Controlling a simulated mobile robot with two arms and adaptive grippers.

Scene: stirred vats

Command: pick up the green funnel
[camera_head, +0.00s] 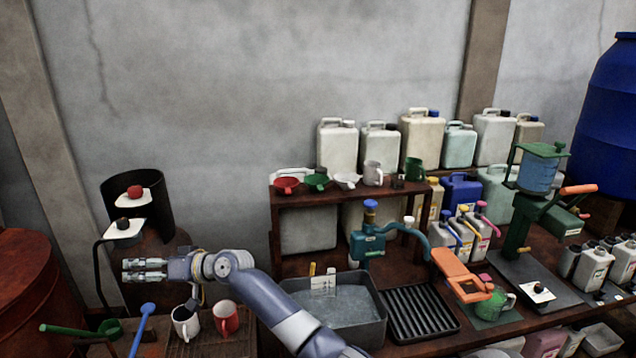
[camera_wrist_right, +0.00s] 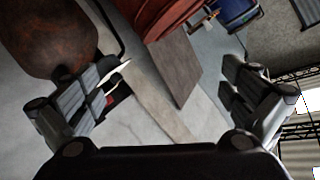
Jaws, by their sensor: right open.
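The green funnel (camera_head: 317,181) sits on the raised wooden shelf, between a red funnel (camera_head: 287,185) and a white funnel (camera_head: 347,180). My right gripper (camera_head: 128,270) is far to the left of the green funnel and lower, pointing left beside the dark cylinder stand. It is open and empty. Its two fingers are spread apart in the right wrist view (camera_wrist_right: 168,85), with nothing between them but the floor and things beyond. The green funnel does not show in the wrist view. My left gripper is not in view.
The shelf (camera_head: 300,199) also holds a white mug (camera_head: 373,173) and a green mug (camera_head: 414,169). Jerrycans stand behind it. Below are a grey basin (camera_head: 345,303) and a black ribbed rack (camera_head: 419,311). White (camera_head: 186,325) and red (camera_head: 226,318) mugs stand below my right arm.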

